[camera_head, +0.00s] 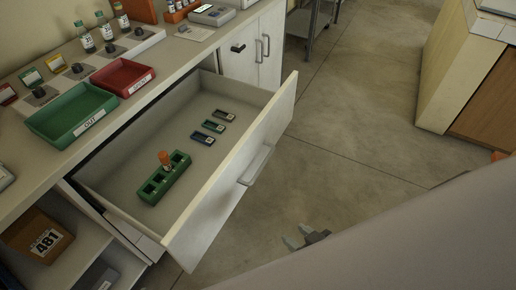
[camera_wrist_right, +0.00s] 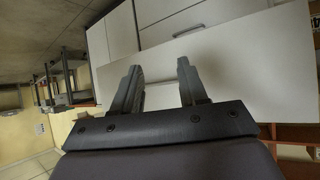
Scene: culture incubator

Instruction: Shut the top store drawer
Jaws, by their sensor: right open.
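The top store drawer (camera_head: 262,157) is pulled well out from under the counter. Its pale front panel carries a bar handle (camera_head: 256,165). Inside are a green rack (camera_head: 166,179) with an orange-topped item standing in it, and three small flat trays (camera_head: 215,127). My right gripper (camera_head: 299,235) is open and empty, apart from the drawer front on its outer side. In the right wrist view, its two fingers (camera_wrist_right: 162,82) point towards a pale panel (camera_wrist_right: 225,68), which looks like the drawer front. My left gripper is not in view.
The counter (camera_head: 160,75) holds a green tray (camera_head: 72,115), a red tray (camera_head: 122,77), bottles and small boxes. An open shelf below holds a brown box (camera_head: 38,236) marked 481. A pale cabinet (camera_head: 460,70) stands at right. The floor between is clear.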

